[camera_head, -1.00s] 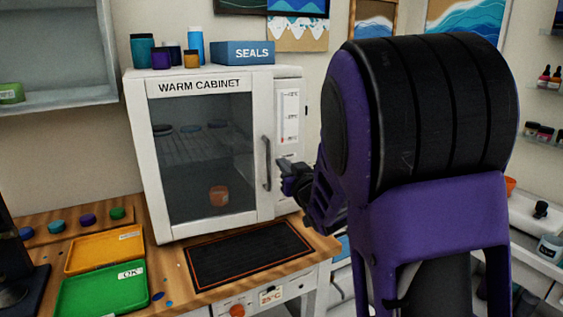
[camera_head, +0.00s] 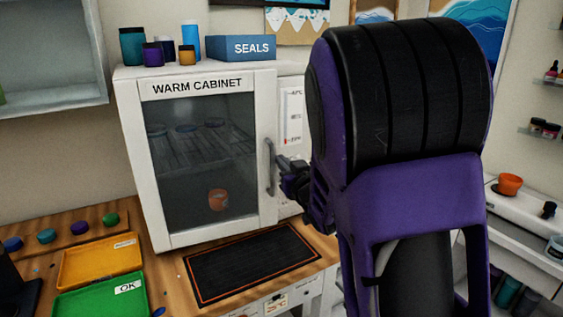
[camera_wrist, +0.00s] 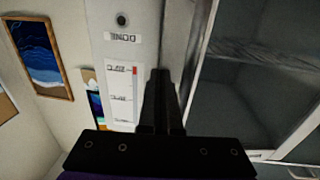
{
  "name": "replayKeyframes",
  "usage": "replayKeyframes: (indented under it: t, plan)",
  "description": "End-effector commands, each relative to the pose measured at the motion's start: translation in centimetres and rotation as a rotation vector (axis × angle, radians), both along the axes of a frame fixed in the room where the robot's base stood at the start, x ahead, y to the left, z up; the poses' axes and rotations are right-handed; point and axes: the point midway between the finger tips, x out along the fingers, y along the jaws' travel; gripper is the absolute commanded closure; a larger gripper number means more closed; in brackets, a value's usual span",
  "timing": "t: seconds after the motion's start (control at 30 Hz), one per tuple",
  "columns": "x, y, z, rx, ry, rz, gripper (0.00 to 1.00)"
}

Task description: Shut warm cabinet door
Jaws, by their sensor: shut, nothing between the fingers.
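The warm cabinet (camera_head: 200,74) is a white box on the wooden bench. Its glass door (camera_head: 164,150) sits flush or nearly flush with the front; I cannot tell whether a thin gap remains. The grey vertical door handle (camera_head: 269,165) is on the door's right side. My gripper (camera_head: 281,164) is shut and empty, just right of the handle in the head view; whether it touches is unclear. In the wrist view the closed fingers (camera_wrist: 161,76) point between the control panel (camera_wrist: 118,72) and the door frame (camera_wrist: 203,62). The handle is not clearly visible there.
A black mat (camera_head: 250,265) lies before the cabinet. An orange tray (camera_head: 100,262) and a green tray (camera_head: 100,298) lie at left. A blue SEALS box (camera_head: 240,48) and several jars (camera_head: 132,45) stand on top. An orange cup (camera_head: 218,199) shows through the glass.

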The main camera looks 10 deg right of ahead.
Motion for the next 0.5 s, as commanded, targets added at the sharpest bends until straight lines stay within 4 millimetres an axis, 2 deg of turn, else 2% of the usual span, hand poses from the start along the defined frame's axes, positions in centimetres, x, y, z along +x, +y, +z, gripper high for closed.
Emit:
replayKeyframes:
  t: [0.17, 0.4, 0.5]
  plan:
    - [0.4, 0.0, -0.2, 0.0, 0.0, 0.0, 1.0]
    - [2.5, 0.2, -0.1, 0.0, -0.001, -0.001, 1.0]
    - [2.5, 0.3, 0.0, 0.0, 0.0, -0.001, 1.0]
